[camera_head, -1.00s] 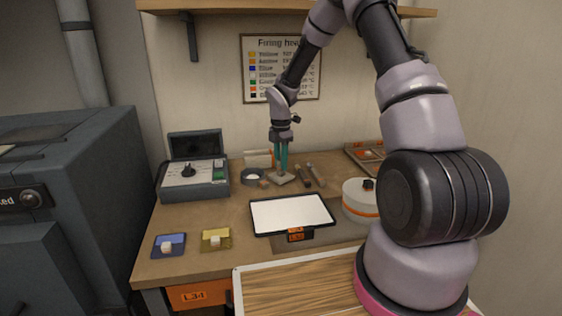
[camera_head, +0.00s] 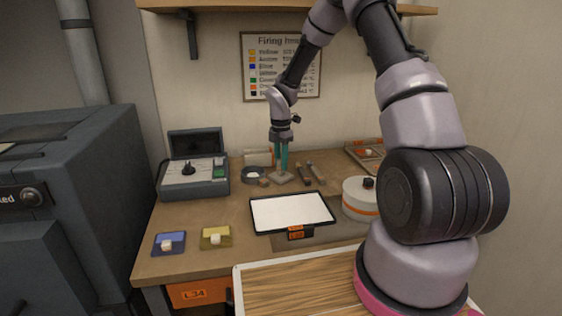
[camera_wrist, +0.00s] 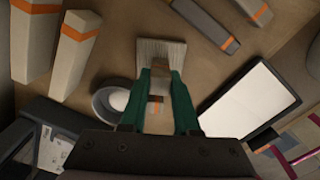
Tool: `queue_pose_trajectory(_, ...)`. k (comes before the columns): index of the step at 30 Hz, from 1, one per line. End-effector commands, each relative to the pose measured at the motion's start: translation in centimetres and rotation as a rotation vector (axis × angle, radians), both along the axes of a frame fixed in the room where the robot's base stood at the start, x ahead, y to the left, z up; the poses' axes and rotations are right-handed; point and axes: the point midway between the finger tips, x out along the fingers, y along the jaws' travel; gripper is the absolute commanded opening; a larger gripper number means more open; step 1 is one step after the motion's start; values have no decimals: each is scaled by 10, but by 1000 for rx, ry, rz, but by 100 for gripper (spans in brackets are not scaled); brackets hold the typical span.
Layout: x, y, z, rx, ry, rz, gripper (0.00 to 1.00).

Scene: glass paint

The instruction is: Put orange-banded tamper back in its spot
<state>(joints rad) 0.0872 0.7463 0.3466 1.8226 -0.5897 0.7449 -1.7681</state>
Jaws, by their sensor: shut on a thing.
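My gripper (camera_head: 281,170) points down over the back of the bench, in front of the wall poster. In the wrist view its teal fingers (camera_wrist: 159,118) are shut on the orange-banded tamper (camera_wrist: 157,97), a narrow upright piece whose orange band shows between them. A pale grained square block (camera_wrist: 160,48) lies just beyond the fingertips. It also shows under the fingers in the head view (camera_head: 283,180). I cannot tell whether it is the tamper's foot or a separate piece, nor whether it touches the bench.
Grey orange-banded bars (camera_wrist: 208,24) lie close by. Pale orange-banded blocks (camera_wrist: 76,50) and a round dark bowl (camera_wrist: 112,98) flank the gripper. A white-topped tray (camera_head: 290,213), a control box (camera_head: 193,180) and a round white container (camera_head: 360,197) stand around.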

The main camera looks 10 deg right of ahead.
Motion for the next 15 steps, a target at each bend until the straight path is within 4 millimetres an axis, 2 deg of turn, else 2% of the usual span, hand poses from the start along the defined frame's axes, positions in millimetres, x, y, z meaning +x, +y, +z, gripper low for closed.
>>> queue_pose_trajectory(4,0,0,-1,0,0,0,0)
queue_pose_trajectory(5,0,0,-2,0,0,0,37)
queue_pose_trajectory(7,0,0,-1,0,0,0,64)
queue_pose_trajectory(15,0,0,-1,0,0,0,65)
